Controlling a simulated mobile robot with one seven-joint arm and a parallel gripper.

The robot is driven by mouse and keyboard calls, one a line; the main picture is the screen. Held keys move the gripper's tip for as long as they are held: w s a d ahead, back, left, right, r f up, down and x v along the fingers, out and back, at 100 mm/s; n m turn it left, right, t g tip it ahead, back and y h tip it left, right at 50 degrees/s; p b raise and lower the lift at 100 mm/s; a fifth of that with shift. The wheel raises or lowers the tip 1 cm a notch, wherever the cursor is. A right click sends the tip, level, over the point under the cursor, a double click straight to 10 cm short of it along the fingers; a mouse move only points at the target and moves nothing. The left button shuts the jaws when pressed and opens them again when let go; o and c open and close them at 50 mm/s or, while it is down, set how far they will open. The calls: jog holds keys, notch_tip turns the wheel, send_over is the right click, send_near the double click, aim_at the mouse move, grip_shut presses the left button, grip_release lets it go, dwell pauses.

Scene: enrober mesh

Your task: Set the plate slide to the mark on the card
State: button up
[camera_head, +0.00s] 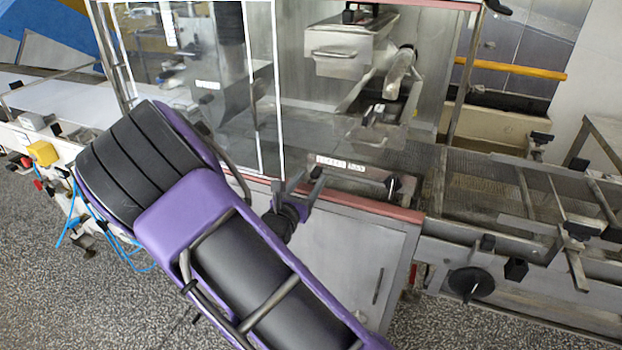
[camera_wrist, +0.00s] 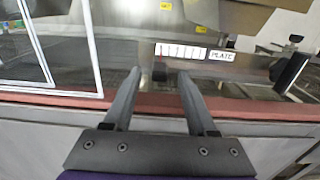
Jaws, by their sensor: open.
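A white scale strip with tick marks (camera_wrist: 181,52) and a PLATE label (camera_wrist: 222,55) are on the machine's front ledge. They also show, small, in the head view (camera_head: 341,163). A small dark piece with a red mark (camera_wrist: 160,70), which looks like the plate slide, is below the scale's left end. My gripper (camera_wrist: 159,74) is open, its fingertips on either side of this piece in the picture, with gaps both sides; contact is not visible. In the head view my gripper (camera_head: 308,177) is at the ledge's front edge. I cannot make out a card with the set mark.
A black handle (camera_wrist: 291,72) is right of the label. Glass panels (camera_head: 262,90) stand to the left, above the red front edge (camera_wrist: 240,108). A mesh conveyor (camera_head: 490,190) with bars and a black handwheel (camera_head: 471,282) is at right. Yellow tags (camera_wrist: 201,30) are above the scale.

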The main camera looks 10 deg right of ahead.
jog(key=shift+w+d, duration=0.4)
jog(key=shift+w, duration=0.2)
grip_shut()
dwell(1.1)
